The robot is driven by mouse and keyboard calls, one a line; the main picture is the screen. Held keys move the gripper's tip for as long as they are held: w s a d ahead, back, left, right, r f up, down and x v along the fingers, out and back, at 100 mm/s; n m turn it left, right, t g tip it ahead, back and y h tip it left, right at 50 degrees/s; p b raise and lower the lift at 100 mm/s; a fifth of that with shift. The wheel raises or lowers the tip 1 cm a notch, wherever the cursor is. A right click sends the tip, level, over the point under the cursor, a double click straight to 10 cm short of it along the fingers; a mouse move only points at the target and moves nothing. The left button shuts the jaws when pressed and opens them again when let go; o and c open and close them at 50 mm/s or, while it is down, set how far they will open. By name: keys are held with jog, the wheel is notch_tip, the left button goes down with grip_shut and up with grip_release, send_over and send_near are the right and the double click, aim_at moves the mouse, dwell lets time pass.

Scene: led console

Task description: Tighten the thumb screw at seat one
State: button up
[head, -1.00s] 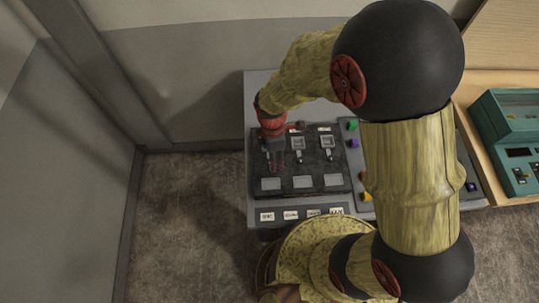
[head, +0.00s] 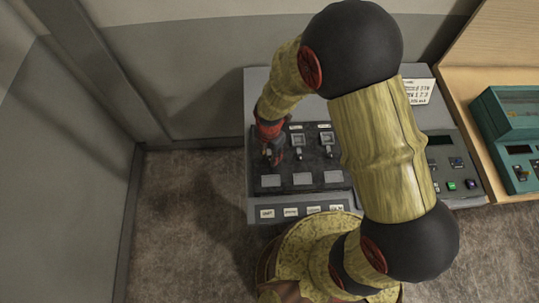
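A dark panel (head: 284,182) with three columns of parts lies on the left of a grey console (head: 252,95). Its middle column (head: 298,148) and right column (head: 326,141) each show a grey fitting at the top. A light plate sits below each column. My gripper (head: 272,158), red and dark, points down over the upper part of the left column. It covers the fitting there, so I cannot make out a thumb screw or tell whether I touch it. The fingers are small and dark, and their opening is unclear.
Small white labels (head: 267,213) line the console's front edge. My arm covers the console's middle. A small display (head: 440,139) and a green button (head: 451,186) show on its right. A teal device (head: 515,130) stands on a wooden surface at the right. A wall is close behind.

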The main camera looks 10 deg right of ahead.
jog(key=shift+f, duration=0.5)
grip_shut()
dwell(0.3)
